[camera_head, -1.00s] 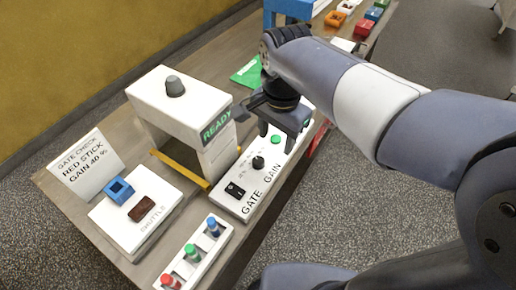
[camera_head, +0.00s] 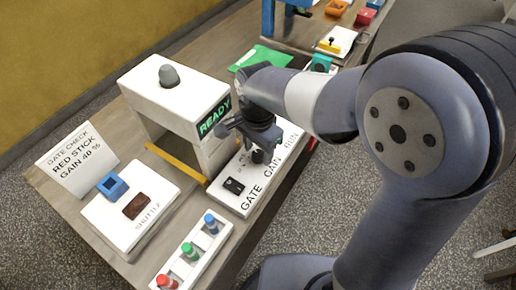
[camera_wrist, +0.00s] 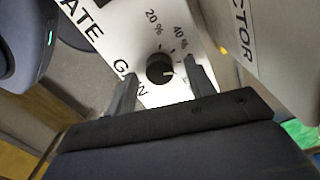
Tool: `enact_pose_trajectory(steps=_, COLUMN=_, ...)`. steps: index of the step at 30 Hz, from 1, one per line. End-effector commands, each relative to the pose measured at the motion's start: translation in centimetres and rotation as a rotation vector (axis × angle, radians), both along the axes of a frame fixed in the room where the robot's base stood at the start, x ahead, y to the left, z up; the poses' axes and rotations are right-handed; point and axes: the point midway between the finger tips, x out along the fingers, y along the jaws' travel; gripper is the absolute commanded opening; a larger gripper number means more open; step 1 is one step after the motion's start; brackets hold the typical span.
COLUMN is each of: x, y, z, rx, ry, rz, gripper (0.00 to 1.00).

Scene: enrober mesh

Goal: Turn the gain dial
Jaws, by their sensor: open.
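The black round gain dial (camera_wrist: 160,68) shows in the wrist view on a white panel, with "20 %" and "40 %" marks around it. Its light pointer line faces right in that view, away from both printed numbers. My gripper (camera_wrist: 163,85) is open, with one finger on each side of the dial and a gap showing to each. In the head view my gripper (camera_head: 258,150) is over the white control panel (camera_head: 240,201) and partly hides the dial. The sign (camera_head: 78,160) reads "GATE CHECK, RED STICK, GAIN 40 %".
The black gate switch (camera_head: 233,186) is close by on the panel. The white gate housing (camera_head: 170,105) with a lit "READY" display (camera_head: 214,117) stands beside my gripper. A shuttle plate (camera_head: 120,222) and a rack of coloured sticks (camera_head: 195,254) are nearer the front.

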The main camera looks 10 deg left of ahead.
Motion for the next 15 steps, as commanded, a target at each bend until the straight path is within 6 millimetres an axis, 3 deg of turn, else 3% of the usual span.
enact_pose_trajectory(steps=10, x=-0.01, y=-0.02, z=-0.44, rx=0.0, ry=0.0, rz=0.0, gripper=0.51)
enact_pose_trajectory(steps=15, x=-0.01, y=-0.01, z=-0.43, rx=0.0, ry=0.0, rz=0.0, gripper=0.38)
